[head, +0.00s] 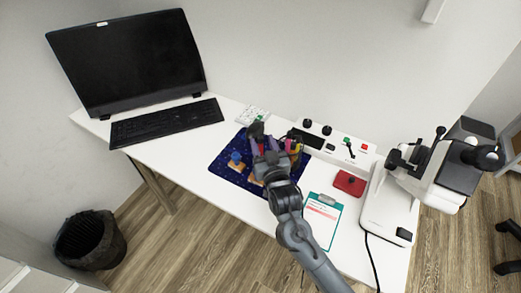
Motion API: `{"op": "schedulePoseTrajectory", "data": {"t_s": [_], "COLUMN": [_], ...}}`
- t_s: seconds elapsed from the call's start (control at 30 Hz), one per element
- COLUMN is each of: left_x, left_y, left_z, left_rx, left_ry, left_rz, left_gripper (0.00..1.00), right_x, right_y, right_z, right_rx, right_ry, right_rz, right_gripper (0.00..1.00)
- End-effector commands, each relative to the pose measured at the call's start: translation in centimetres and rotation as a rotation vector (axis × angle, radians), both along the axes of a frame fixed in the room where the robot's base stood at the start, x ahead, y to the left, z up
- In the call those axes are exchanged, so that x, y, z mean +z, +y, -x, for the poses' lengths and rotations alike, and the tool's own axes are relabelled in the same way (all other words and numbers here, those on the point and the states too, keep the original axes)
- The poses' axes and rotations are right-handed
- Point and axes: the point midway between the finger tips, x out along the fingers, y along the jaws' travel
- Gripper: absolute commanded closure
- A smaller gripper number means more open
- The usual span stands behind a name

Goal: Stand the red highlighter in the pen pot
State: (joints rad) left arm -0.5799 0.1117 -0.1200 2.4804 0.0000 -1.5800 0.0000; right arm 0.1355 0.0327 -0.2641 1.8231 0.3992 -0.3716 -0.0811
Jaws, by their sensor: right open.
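My right gripper (263,140) is open over the dark blue mat (222,168) on the white desk. Its arm comes in from the bottom and covers part of the mat. Small coloured items, among them purple and yellow ones (296,147), show close around the gripper, too small to tell apart. I cannot make out the red highlighter or the pen pot; they may be among these items or hidden behind the gripper. My left gripper is not in view.
A monitor (125,60) and keyboard (166,122) stand at left. A small blue item (236,158) is on the mat. At right are a control panel (340,147), a red box (349,183), a clipboard (324,216) and a white microscope (388,212). A bin (90,240) stands on the floor.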

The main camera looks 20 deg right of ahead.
Motion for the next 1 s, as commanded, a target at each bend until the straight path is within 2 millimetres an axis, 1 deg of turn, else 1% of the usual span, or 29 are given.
{"op": "schedulePoseTrajectory", "data": {"t_s": [0.1, 0.33, 0.63, 0.9, 1.0], "left_x": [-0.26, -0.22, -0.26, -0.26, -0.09], "left_y": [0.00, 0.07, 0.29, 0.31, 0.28], "left_z": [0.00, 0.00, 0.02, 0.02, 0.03], "left_rx": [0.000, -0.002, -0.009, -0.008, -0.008], "left_ry": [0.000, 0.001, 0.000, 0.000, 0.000], "left_rz": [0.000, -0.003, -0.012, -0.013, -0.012], "left_gripper": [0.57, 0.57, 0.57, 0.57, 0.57], "right_x": [-0.02, 0.03, 0.02, 0.03, 0.35], "right_y": [-0.08, -0.08, -0.05, -0.05, -0.05], "right_z": [-0.60, -0.67, -0.64, -0.64, -0.64], "right_rx": [0.000, 0.000, 0.001, 0.001, 0.001], "right_ry": [0.000, 0.001, 0.001, 0.001, 0.000], "right_rz": [0.000, -0.001, -0.001, -0.001, -0.001], "right_gripper": [0.53, 0.53, 0.99, 1.00, 1.00]}}
